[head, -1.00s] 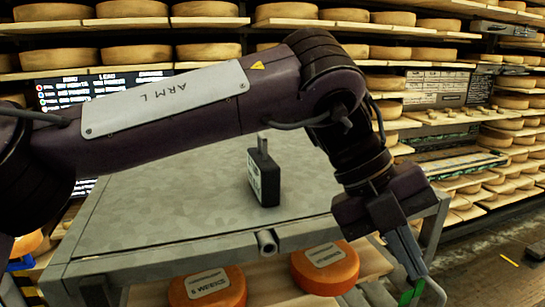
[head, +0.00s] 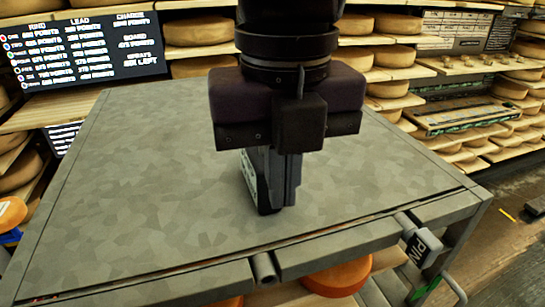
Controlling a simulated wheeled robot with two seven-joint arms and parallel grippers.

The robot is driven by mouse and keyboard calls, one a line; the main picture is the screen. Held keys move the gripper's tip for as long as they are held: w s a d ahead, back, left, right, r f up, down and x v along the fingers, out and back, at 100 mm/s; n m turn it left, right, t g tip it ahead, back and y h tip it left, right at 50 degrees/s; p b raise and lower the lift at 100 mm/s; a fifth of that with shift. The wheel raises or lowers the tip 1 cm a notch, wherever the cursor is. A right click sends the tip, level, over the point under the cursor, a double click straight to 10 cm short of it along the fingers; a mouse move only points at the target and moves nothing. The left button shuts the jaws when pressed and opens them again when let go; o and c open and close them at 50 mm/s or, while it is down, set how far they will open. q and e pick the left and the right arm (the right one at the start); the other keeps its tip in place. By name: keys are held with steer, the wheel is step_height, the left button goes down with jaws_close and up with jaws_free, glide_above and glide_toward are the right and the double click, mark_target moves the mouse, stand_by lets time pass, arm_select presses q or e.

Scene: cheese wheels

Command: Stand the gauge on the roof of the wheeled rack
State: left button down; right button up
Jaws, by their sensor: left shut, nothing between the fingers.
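The gauge (head: 263,195), a small dark box with a pale label on its left side, stands upright on the grey metal roof (head: 150,200) of the wheeled rack, near the middle of the front part. My left gripper (head: 290,202) points straight down right beside the gauge, in front of part of it. Its grey fingers are together and hold nothing. Whether they touch the gauge I cannot tell. The gauge's upper part is hidden behind the gripper. My right gripper is not in view.
A short tube (head: 263,268) sticks out at the rack's front edge, and a dark tag marked PIN (head: 424,247) hangs at the right corner. Orange cheese wheels (head: 337,278) lie below the roof. Shelves of cheese and a dark price board (head: 85,48) stand behind. The roof's left part is clear.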

mark_target(259, 157)
arm_select(q)
steer(key=w+f, duration=0.1)
steer(key=f, duration=0.1)
steer(key=w+f, duration=0.1)
steer(key=f, duration=0.1)
steer(key=w+f, duration=0.1)
steer(key=f, duration=0.1)
steer(key=shift+w+a+f, duration=0.1)
steer(key=shift+a, duration=0.2)
steer(key=shift+w+a+f+p, duration=0.1)
steer(key=shift+w+a+p, duration=0.05)
steer(key=shift+w+p, duration=0.4)
steer(key=shift+w+f, duration=0.1)
steer(key=shift+w, duration=0.15)
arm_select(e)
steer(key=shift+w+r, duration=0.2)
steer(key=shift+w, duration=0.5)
arm_select(q)
steer(key=shift+w+a, duration=0.25)
steer(key=shift+w, duration=0.65)
steer(key=shift+w+a, duration=0.2)
steer(key=shift+w, duration=0.7)
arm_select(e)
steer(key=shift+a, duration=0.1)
arm_select(q)
steer(key=shift+s, duration=0.15)
